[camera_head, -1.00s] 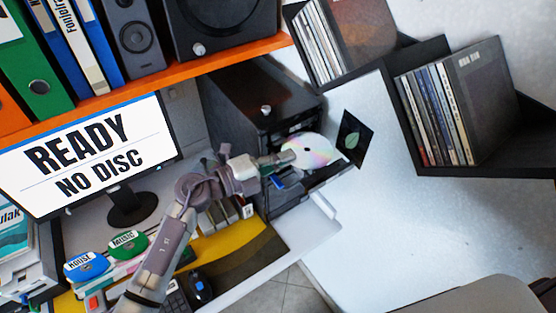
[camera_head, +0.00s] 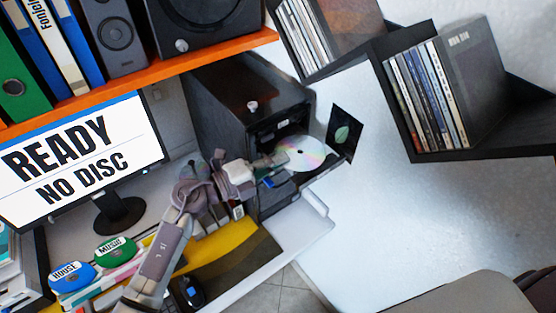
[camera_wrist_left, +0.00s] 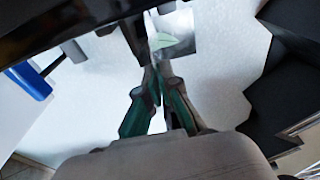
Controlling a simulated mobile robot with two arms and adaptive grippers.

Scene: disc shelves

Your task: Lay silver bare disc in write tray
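The silver disc (camera_head: 302,153) shows a rainbow sheen in the head view, in front of the black computer tower (camera_head: 235,98). My left gripper (camera_head: 279,160) meets the disc's left edge and appears shut on it. In the left wrist view my left gripper's green-and-grey fingers (camera_wrist_left: 157,72) come together at their tips; the disc is not clearly visible there. The monitor (camera_head: 75,155) reads "READY NO DISC". My right gripper is out of view.
Wall shelves (camera_head: 455,158) with cases stand at right, and an orange shelf (camera_head: 205,68) runs above the monitor. A black leaf picture (camera_head: 343,133) hangs beside the disc. A blue stick (camera_wrist_left: 30,80) juts out near my gripper.

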